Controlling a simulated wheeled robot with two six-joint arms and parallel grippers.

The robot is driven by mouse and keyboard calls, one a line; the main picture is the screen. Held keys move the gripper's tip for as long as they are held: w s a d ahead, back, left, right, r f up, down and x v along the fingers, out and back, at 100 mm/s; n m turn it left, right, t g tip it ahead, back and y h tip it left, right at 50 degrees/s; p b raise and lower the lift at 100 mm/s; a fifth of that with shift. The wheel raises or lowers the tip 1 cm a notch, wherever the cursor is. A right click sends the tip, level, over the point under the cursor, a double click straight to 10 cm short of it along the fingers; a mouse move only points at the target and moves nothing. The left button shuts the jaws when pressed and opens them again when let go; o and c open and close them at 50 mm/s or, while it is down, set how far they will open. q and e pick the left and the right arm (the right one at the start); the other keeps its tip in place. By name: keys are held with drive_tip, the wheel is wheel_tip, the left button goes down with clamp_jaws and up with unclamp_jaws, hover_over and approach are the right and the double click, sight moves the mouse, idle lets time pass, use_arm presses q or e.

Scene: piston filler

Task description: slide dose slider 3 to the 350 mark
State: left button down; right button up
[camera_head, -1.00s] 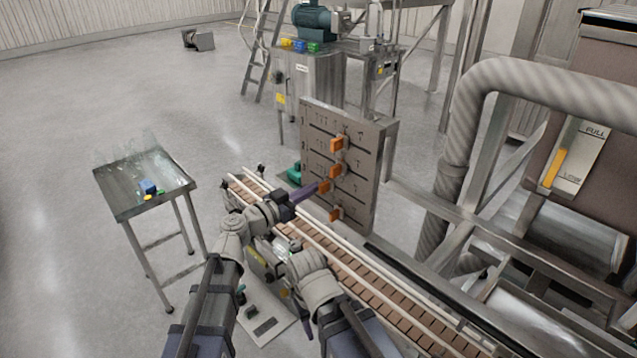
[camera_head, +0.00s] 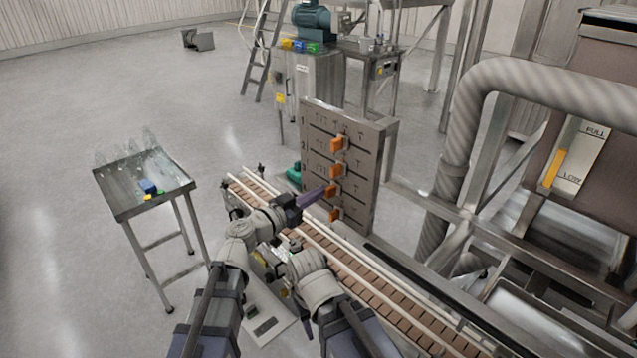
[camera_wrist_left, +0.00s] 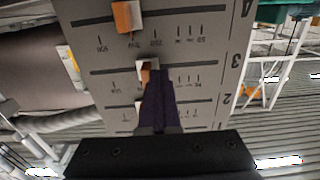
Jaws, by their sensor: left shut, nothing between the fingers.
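A grey upright panel (camera_head: 362,190) carries several orange dose sliders in horizontal slots. Dose slider 3 (camera_head: 331,190) is the third from the top. My left gripper (camera_head: 325,191) is shut and empty, its fingertips at the left side of slider 3, seemingly touching it. In the left wrist view the panel shows upside down; the purple fingers (camera_wrist_left: 158,95) cover much of slider 3 (camera_wrist_left: 145,73). The scale figures are too small to read surely, so I cannot tell its exact mark. My right arm is low in front; its fingers cannot be made out.
Slider 2 (camera_head: 337,171) is just above and slider 4 (camera_head: 335,215) just below slider 3. A conveyor (camera_head: 340,262) runs in front of the panel. A small metal table (camera_head: 125,205) stands at the left. A large grey pipe (camera_head: 455,140) is at the right.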

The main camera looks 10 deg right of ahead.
use_arm(q)
drive_tip(key=shift+s+d, duration=0.35)
drive_tip(key=shift+s, duration=0.15)
drive_tip(key=shift+w+a, duration=0.1)
drive_tip(key=shift+w, duration=0.05)
drive_tip(key=shift+w+a, duration=0.35)
drive_tip(key=shift+w, duration=0.15)
drive_tip(key=v, duration=0.8)
idle(0.4)
